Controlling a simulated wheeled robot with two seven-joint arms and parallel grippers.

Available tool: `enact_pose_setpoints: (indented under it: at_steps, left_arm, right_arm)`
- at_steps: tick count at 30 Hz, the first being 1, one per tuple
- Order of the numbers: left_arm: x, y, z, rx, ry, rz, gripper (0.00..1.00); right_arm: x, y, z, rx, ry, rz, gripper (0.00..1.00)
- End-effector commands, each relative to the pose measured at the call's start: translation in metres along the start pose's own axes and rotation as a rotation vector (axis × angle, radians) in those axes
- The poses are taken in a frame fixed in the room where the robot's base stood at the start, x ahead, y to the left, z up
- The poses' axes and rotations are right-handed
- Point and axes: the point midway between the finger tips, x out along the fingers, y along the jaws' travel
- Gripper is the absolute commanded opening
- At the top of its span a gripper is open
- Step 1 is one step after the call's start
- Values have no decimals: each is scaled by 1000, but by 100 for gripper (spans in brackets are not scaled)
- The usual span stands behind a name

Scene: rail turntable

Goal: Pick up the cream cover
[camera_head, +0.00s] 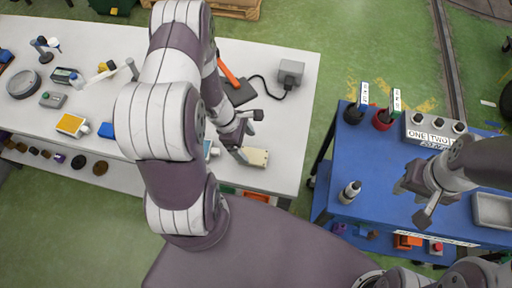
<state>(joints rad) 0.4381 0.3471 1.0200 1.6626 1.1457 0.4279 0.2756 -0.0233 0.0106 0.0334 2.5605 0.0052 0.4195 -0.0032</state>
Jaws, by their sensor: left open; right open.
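A small flat cream cover (258,157) lies on the white table (285,120), near its front right edge. My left gripper (249,137) is open over the table just behind the cover. One fingertip appears right at the cover's left end; I cannot tell whether it touches. My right gripper (408,205) is open and empty over the blue cart (375,165).
A grey box (291,72) with a black cable and an orange-handled tool (229,75) lie behind my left gripper. A yellow-and-white box (72,125) lies farther left. The cart holds a button box (432,130), a small bottle (350,192) and a grey tray (493,210).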

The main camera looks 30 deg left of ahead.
Motion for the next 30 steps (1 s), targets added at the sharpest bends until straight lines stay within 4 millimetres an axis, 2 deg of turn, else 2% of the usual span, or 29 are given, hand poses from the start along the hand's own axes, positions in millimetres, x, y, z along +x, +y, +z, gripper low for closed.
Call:
enact_pose_setpoints:
  at_steps: [7, 10, 28, 29, 30]
  left_arm:
    - [46, -4, -2, 6, 1, -4, 92]
    - [57, -3, -2, 8, 2, -2, 92]
    - [62, -2, -3, 10, 2, -1, 92]
    - [61, -2, -3, 10, 2, -1, 85]
    - [61, -2, -3, 10, 2, -1, 72]
  right_arm:
    - [-8, 0, -1, 0, 0, 0, 43]
    - [-9, 0, -1, 0, 0, 0, 43]
    - [-4, 0, -1, 0, 1, 0, 43]
    - [-5, 0, -1, 0, 0, 0, 43]
    - [-5, 0, -1, 0, 1, 0, 43]
